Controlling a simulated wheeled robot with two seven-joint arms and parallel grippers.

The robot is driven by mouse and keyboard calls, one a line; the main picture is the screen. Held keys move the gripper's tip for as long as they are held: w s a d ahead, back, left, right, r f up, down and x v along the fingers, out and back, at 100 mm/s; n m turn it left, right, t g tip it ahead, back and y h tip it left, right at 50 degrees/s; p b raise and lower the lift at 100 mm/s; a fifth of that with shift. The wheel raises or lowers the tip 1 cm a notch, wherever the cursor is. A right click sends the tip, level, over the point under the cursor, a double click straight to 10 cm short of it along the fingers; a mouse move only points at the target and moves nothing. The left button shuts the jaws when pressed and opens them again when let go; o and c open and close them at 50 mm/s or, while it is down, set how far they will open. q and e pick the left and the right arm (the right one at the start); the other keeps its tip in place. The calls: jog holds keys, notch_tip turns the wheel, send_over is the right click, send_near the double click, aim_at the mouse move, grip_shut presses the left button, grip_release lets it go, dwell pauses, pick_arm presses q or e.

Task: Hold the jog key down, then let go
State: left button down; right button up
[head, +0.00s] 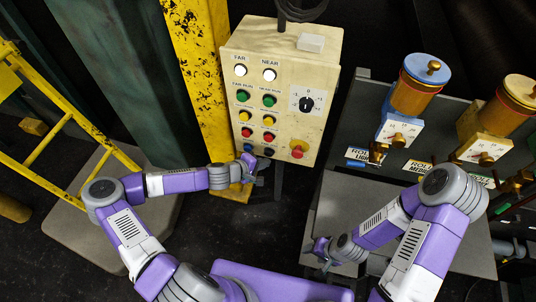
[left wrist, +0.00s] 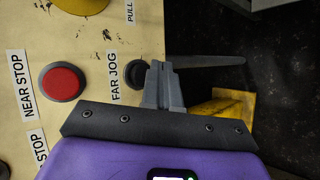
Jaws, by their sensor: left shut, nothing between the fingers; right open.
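The pale control box (head: 312,66) stands upright with columns of coloured buttons. The left wrist view shows a dark round key (left wrist: 131,70) beside a label reading FAR JOG (left wrist: 115,78). My left gripper (head: 250,162) is shut and empty at the box's lower edge. Its fingers (left wrist: 164,68) appear just beside that dark key; I cannot tell whether they touch. My right gripper (head: 321,246) is open and empty, low above the grey surface.
A red NEAR STOP button (left wrist: 63,82) is close to the dark key. A red mushroom knob (head: 298,148) and a rotary switch (head: 306,104) are on the box's right. A yellow post (head: 192,60) stands left. Machine units with blue (head: 426,68) and orange (head: 521,92) tops stand right.

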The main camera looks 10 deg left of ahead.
dwell(0.7)
pick_arm(q)
jog(key=shift+w, duration=0.45)
